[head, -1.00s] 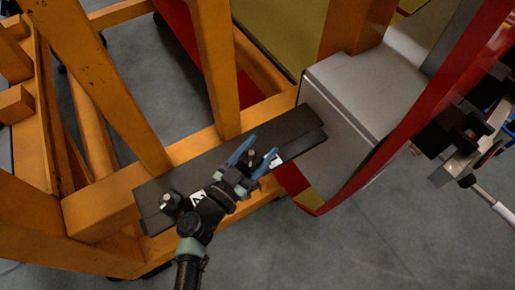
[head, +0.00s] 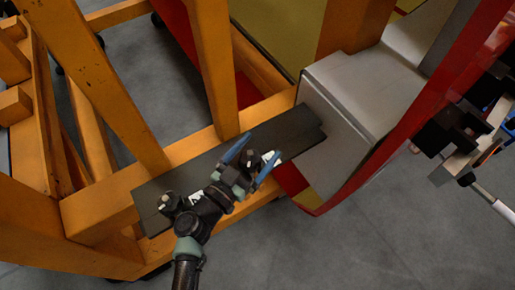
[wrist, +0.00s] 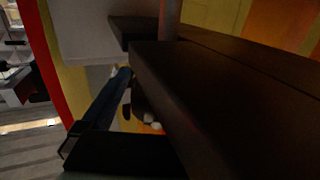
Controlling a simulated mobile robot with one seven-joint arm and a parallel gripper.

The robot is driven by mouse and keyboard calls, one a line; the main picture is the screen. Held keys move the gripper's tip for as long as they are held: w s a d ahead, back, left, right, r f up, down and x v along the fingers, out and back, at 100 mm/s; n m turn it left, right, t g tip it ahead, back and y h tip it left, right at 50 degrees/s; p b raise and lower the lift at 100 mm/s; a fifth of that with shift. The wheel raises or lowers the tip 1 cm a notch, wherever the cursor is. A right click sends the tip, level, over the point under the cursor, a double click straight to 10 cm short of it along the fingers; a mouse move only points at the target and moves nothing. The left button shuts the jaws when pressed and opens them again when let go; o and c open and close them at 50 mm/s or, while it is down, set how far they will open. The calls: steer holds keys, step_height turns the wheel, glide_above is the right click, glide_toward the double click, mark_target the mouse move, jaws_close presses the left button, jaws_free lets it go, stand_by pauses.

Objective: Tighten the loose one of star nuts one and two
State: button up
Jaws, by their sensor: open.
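A long black clamp bar (head: 285,133) lies across the orange wooden frame, its right end against the grey nosecone part. One dark star nut (head: 170,203) with a pale stud tip sits near the bar's left end. A second dark nut with a pale top (head: 250,156) shows between the blue fingers of my gripper (head: 260,150). My gripper is open, one finger on each side of that nut; I cannot tell whether they touch it. In the wrist view, a blue finger (wrist: 105,102) reaches beside the dark bar (wrist: 230,110), which hides much of the area.
Orange posts (head: 212,70) rise behind the bar. The grey and red nosecone (head: 350,90) stands to the right. Black fittings and a silver-handled tool (head: 490,195) are at the far right. Grey floor (head: 350,250) is clear in front.

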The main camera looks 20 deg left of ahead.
mark_target(243, 168)
steer(key=v, duration=0.6)
steer(key=shift+b, duration=0.3)
steer(key=shift+v, duration=0.8)
steer(key=shift+s+y, duration=0.3)
steer(key=shift+s, duration=0.05)
steer(key=shift+s+d+n+y+b, duration=0.55)
steer(key=shift+s+d+n+y, duration=1.15)
steer(key=shift+s+n+y, duration=1.6)
steer(key=shift+m+y, duration=0.5)
steer(key=shift+m, duration=0.3)
steer(key=w, duration=0.4)
steer(key=w+a+p, duration=0.1)
steer(key=w, duration=0.3)
steer(key=w+a+p, duration=0.1)
steer(key=w, duration=0.3)
